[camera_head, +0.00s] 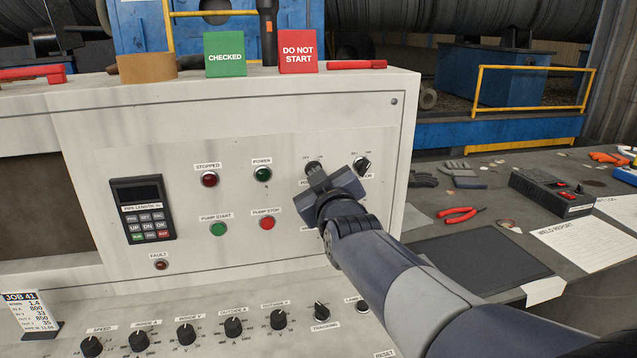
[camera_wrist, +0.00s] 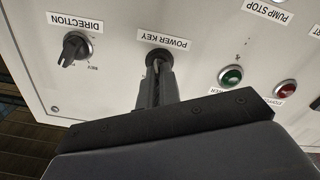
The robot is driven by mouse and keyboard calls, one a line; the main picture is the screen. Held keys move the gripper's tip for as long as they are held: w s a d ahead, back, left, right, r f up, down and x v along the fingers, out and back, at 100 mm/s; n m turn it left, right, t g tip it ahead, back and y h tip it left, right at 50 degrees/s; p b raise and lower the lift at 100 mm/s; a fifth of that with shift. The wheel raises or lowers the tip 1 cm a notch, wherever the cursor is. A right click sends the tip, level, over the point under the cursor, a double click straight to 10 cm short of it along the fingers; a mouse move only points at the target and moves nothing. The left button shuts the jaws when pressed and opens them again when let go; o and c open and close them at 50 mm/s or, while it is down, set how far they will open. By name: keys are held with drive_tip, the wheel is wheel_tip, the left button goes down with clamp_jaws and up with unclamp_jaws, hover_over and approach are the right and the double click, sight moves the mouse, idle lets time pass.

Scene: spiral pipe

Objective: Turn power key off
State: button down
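The power key (camera_head: 313,166) is a dark round key switch on the upright panel, right of the green power lamp (camera_head: 263,174). In the wrist view, which is upside down, the power key (camera_wrist: 158,57) sits below its POWER KEY label. My gripper (camera_head: 319,181) is right in front of it, with its fingers (camera_wrist: 157,78) close together and seemingly closed around the key's grip. The fingers hide most of the key, so its exact angle cannot be read. The lamp's green cap also shows in the wrist view (camera_wrist: 231,76).
The direction switch (camera_head: 362,164) is close on the right of the power key. Pump start (camera_head: 219,229) and pump stop (camera_head: 267,223) buttons are to the lower left. Knobs (camera_head: 234,326) line the sloped lower panel. A dark bench with tools and a black control box (camera_head: 550,193) stands right.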

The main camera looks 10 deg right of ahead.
idle(0.3)
drive_tip(key=c, duration=1.6)
unclamp_jaws()
drive_tip(key=shift+c, duration=0.2)
drive_tip(key=s, duration=1.1)
drive_tip(key=shift+w, duration=0.2)
drive_tip(key=w, duration=1)
drive_tip(key=shift+w, duration=0.3)
